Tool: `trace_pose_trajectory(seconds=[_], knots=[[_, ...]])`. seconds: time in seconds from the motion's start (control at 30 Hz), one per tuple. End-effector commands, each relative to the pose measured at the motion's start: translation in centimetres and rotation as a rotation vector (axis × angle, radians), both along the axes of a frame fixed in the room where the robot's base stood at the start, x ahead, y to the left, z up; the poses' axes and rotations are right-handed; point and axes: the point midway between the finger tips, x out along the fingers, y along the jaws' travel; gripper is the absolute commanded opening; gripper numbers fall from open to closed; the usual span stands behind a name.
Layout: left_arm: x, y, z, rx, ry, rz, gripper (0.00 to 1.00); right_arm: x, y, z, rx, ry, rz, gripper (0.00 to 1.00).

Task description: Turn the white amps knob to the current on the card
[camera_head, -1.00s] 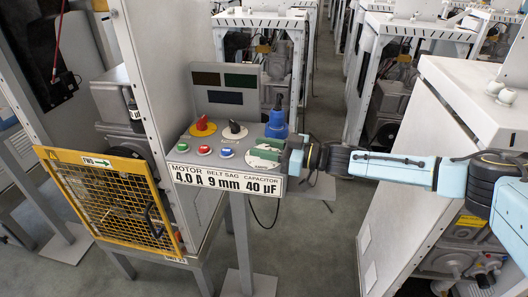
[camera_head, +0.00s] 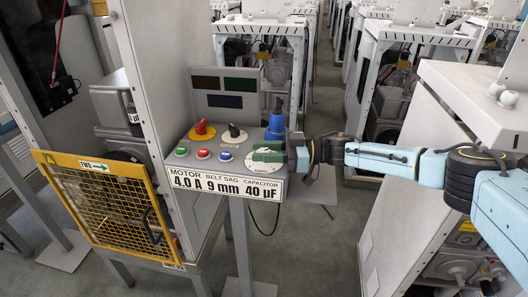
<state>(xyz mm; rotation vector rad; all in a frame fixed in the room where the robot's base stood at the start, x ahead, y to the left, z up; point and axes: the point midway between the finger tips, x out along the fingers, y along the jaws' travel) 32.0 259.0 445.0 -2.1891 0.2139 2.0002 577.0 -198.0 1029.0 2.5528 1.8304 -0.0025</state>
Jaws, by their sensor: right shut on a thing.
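The control panel (camera_head: 212,163) stands in the middle of the view. The card (camera_head: 228,186) on its front edge reads MOTOR 4.0 A, BELT SAG 9 mm, CAPACITOR 40 µF. The amps dial plate (camera_head: 262,163) is at the panel's right end. My right gripper (camera_head: 268,151) comes in from the right and is shut on the white amps knob there. Its green and dark fingers hide the knob, so its pointer and setting cannot be read. My left gripper is not in view.
A red knob on yellow (camera_head: 201,131), a black knob (camera_head: 234,132) and green, red and blue buttons (camera_head: 203,154) share the panel. A blue plug (camera_head: 277,124) stands just behind my gripper. A yellow mesh guard (camera_head: 108,205) is at left.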

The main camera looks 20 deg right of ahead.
Motion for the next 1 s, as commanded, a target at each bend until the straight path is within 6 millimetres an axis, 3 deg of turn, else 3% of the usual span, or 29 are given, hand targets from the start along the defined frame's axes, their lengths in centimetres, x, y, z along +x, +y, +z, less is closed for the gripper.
trace_pose_trajectory(seconds=[0.1,0.13,0.3,0.67,1.0], knots=[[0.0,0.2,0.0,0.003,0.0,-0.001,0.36,0.0,0.0,0.1,0.002,-0.002,-0.001,0.1],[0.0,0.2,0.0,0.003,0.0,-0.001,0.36,0.0,0.0,0.1,0.002,-0.002,-0.001,0.34],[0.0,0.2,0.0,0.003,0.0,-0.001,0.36,0.0,0.0,0.1,0.002,-0.002,-0.001,0.53],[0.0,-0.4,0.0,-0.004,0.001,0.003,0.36,-0.2,-0.7,0.0,0.001,0.0,-0.002,0.53],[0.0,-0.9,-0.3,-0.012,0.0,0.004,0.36,-2.3,-7.2,-0.1,0.0,0.0,-0.007,0.53]])
